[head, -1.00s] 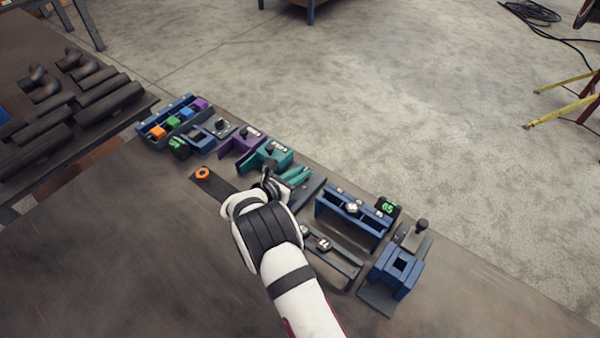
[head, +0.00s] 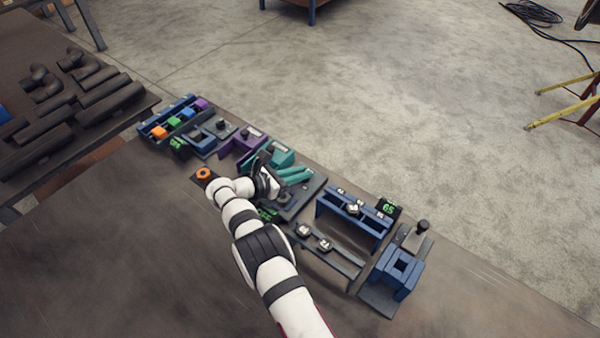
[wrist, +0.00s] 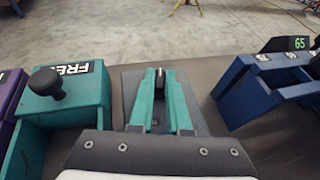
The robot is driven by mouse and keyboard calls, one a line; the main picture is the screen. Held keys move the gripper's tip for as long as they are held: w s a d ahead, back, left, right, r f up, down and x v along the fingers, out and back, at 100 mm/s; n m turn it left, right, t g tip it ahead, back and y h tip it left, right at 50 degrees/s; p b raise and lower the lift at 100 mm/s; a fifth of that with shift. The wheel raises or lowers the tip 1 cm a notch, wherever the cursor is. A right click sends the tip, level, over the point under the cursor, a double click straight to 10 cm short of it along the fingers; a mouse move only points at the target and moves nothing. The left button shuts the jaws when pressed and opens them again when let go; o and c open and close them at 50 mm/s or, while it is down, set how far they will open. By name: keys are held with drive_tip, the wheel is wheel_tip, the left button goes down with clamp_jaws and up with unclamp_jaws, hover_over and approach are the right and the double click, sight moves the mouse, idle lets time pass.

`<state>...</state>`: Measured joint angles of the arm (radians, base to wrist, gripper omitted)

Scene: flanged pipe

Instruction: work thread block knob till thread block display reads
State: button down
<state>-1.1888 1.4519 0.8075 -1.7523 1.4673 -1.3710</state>
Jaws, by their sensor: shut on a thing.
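A small display with green digits (head: 268,214) shows just beside my arm, partly covered. Its reading is too small to tell.
A teal block marked FREE, with a black knob (wrist: 46,82), stands close on the left. A blue frame (head: 340,210) with a display reading 65 (head: 388,207) stands on the right. An orange ring (head: 203,174) lies left of my wrist. The near tabletop is clear.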

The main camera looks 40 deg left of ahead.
drive_tip(key=c, duration=0.9)
unclamp_jaws()
drive_tip(key=shift+s, duration=0.1)
drive_tip(key=v, duration=1.5)
drive_tip(key=shift+s+a+r, duration=0.15)
drive_tip(key=shift+s, duration=0.1)
